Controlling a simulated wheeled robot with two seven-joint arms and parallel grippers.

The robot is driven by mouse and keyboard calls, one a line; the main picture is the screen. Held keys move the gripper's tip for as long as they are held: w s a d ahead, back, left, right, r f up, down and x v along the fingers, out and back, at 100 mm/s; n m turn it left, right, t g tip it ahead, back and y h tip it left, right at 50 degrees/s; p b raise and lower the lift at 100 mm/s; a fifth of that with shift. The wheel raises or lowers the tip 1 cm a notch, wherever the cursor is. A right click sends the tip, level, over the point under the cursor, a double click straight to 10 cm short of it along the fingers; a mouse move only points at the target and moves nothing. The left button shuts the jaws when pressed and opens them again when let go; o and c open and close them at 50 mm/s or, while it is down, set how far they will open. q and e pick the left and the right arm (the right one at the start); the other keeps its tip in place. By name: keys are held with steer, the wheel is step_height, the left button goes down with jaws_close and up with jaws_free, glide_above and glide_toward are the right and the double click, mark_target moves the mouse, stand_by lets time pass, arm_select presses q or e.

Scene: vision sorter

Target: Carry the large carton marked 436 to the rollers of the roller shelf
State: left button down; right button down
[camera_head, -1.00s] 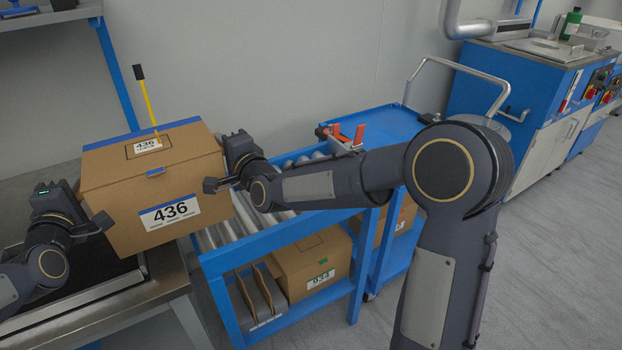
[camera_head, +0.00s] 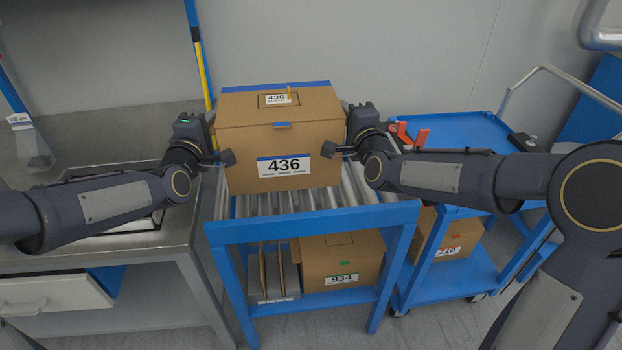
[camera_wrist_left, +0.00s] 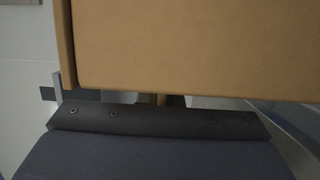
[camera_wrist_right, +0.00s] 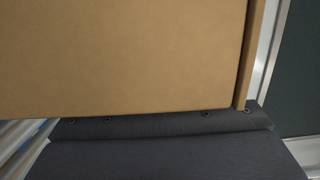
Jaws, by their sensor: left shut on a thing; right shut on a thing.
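The large carton marked 436 (camera_head: 240,155) is upright between my two grippers in the head view, in front of and over the rollers. My left gripper (camera_head: 214,150) is shut on its left side and my right gripper (camera_head: 346,146) is shut on its right side. The carton's brown wall fills much of the left wrist view (camera_wrist_left: 190,45) and the right wrist view (camera_wrist_right: 120,55). The rollers (camera_head: 330,200) of the blue roller shelf (camera_head: 310,228) show below and beside the carton. Whether its hidden underside touches them I cannot tell.
A carton marked 934 (camera_head: 315,257) and upright flat boards (camera_head: 272,270) are on the roller shelf's lower level. A steel bench (camera_head: 105,200) stands at left. A blue cart (camera_head: 455,130) with a carton marked 210 (camera_head: 462,240) stands close at right.

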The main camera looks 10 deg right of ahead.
steer(key=shift+d+f, duration=0.1)
